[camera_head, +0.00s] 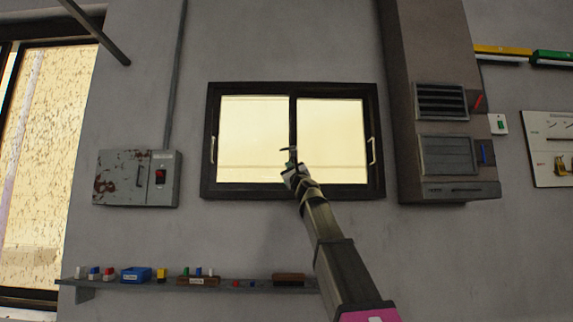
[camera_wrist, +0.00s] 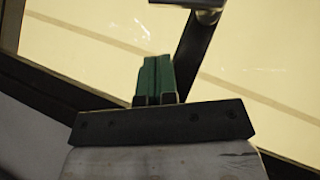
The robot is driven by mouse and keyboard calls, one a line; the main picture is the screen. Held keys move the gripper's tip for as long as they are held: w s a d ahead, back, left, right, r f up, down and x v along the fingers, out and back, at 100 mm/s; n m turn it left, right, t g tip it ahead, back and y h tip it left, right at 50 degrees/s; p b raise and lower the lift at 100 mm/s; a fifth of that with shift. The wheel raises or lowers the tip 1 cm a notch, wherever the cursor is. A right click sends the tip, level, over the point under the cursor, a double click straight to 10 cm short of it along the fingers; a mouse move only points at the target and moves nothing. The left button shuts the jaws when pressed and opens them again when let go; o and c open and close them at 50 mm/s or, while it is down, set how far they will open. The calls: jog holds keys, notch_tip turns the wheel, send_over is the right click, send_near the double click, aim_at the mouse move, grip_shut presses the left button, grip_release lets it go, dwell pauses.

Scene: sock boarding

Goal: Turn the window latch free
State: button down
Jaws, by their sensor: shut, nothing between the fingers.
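The window (camera_head: 292,190) has a dark frame, two pale yellow panes and a dark centre bar (camera_head: 293,115). A small latch (camera_head: 287,149) shows at the lower part of the centre bar. In the wrist view, a rounded metal piece, apparently the latch (camera_wrist: 207,14), is at the top edge, partly cut off. My gripper (camera_head: 292,165) is just below the latch in the head view. Its green fingers (camera_wrist: 153,75) are together and empty, pointing up the picture, with a visible gap between them and the metal piece.
Pale handles (camera_head: 372,150) are on the window's outer sides. A grey switch box (camera_head: 137,178) hangs to the left, and a large metal duct unit (camera_head: 445,150) stands to the right. A shelf (camera_head: 110,286) with small items runs below. The wall around the window is mostly clear.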

jog(key=a+v, duration=0.1)
jog(key=v, duration=0.8)
jog(key=shift+s+f, duration=0.35)
jog(key=shift+s, duration=0.05)
jog(key=shift+a, duration=0.15)
